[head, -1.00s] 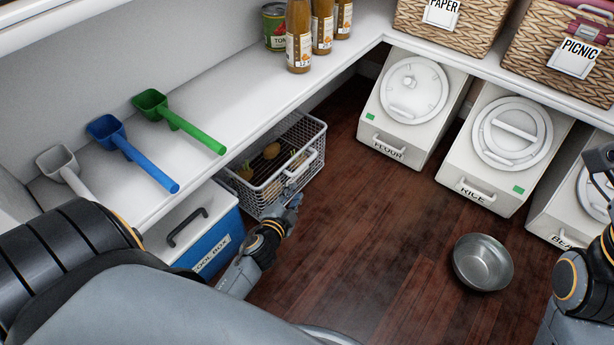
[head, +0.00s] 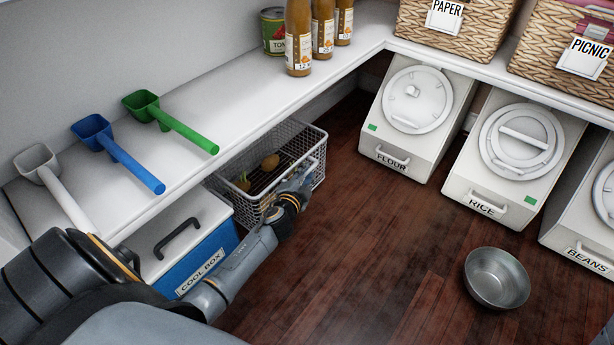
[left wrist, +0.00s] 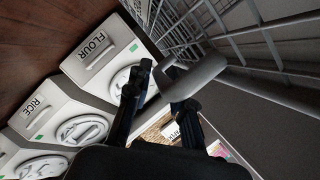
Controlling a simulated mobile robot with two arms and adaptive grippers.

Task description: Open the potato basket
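The potato basket is a wire basket (head: 318,150) on the floor under the left shelf. A few potatoes (head: 270,162) show inside it. My left gripper (head: 300,192) is at the basket's front side, by its handle. In the left wrist view, the two fingers of my left gripper (left wrist: 160,80) stand apart with the pale grey basket handle (left wrist: 206,74) running between them. Whether both fingers touch the handle is not clear. The wire mesh (left wrist: 240,32) shows beyond. In the head view my gripper and forearm hide most of the handle. My right gripper is not in view.
A blue and white cool box (head: 205,255) stands left of the basket, close to my left arm. The shelf (head: 235,120) overhangs the basket. Flour (head: 408,168), rice (head: 470,188) and beans (head: 570,225) bins stand right. A metal bowl (head: 497,280) lies on otherwise clear floor.

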